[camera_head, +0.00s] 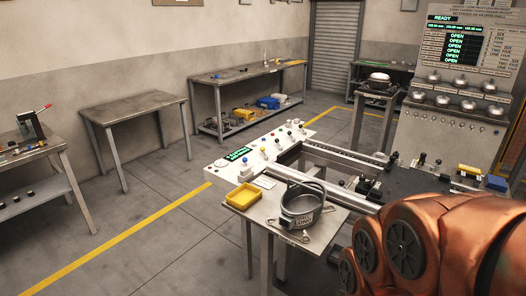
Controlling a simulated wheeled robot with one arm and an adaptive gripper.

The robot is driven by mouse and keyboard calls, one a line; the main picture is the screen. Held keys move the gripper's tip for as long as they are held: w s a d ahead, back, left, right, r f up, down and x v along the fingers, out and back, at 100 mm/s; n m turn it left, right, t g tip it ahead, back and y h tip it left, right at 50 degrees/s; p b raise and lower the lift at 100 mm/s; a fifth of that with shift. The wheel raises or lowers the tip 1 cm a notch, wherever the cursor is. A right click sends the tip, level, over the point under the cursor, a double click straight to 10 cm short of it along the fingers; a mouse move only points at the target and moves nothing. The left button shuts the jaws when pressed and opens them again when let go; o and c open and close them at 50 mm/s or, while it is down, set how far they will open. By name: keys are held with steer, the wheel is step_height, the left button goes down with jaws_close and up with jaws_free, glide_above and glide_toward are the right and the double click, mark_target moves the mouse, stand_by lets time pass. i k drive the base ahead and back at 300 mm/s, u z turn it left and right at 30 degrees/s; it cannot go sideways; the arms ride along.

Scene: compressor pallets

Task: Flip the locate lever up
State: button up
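A light control panel (232,172) with a green display, coloured knobs and small upright levers stands left of the fixture rails. Its labels are too small to read, so I cannot tell which control is the locate lever or how it is set. Black clamps and knobs (368,187) sit on the fixture right of the panel. A large orange link of my arm fills the lower right corner and hides part of the fixture. My gripper is not in view.
A small table in front of the panel holds a yellow tray (243,197) and a dark metal pot (302,204). A tall grey console (441,121) reading READY and OPEN stands at right. Benches line the left and back walls. Floor at lower left is clear.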

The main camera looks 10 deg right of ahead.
mark_target(262, 149)
steer(key=u, duration=0.2)
steer(key=i, duration=0.95)
steer(key=u, duration=0.55)
steer(key=i, duration=0.65)
steer(key=u, duration=0.2)
